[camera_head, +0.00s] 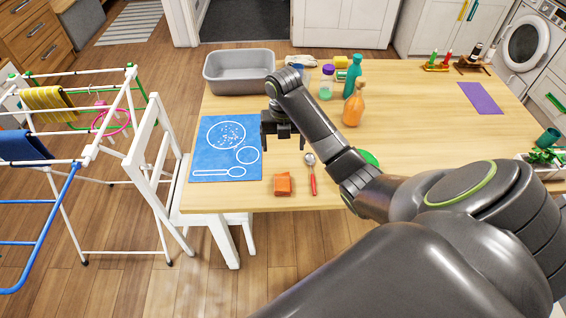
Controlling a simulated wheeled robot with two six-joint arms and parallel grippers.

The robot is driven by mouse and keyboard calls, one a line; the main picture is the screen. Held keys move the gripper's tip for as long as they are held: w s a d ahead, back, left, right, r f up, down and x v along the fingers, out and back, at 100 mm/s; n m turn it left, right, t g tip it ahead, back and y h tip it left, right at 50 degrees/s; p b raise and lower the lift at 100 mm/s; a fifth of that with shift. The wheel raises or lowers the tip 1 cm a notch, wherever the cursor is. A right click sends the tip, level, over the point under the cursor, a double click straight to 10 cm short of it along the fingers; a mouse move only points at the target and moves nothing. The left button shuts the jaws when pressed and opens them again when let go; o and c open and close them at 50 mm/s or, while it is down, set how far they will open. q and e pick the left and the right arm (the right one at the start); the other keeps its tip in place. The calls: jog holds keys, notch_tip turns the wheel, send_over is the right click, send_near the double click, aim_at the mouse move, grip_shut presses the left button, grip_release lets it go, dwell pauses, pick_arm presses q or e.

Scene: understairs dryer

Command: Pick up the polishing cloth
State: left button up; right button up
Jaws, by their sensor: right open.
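A small folded orange piece (283,184), which looks like the polishing cloth, lies near the front edge of the wooden table (420,165). My right gripper (282,145) points down above the table, behind the orange piece and apart from it. Its jaws are open, and I see nothing between them. My right arm reaches in from the lower right and covers part of the table. My left gripper is not in view.
A blue mat (210,168) with white outlines lies left of the gripper. A red-handled spoon (313,175) lies right of the orange piece. Behind stand a grey basin (238,73), an orange bottle (354,106) and a teal bottle (352,78). A drying rack (145,165) stands left.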

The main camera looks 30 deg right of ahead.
jog(key=b, duration=1.1)
send_over(283, 181)
notch_tip(283, 181, down, 12)
jog(key=shift+w+r, duration=0.1)
jog(key=shift+f, duration=2.5)
jog(key=c, duration=1.1)
notch_tip(283, 181, up, 5)
jog(key=shift+r, duration=0.1)
jog(key=shift+r+p, duration=2.45)
jog(key=shift+p, duration=0.1)
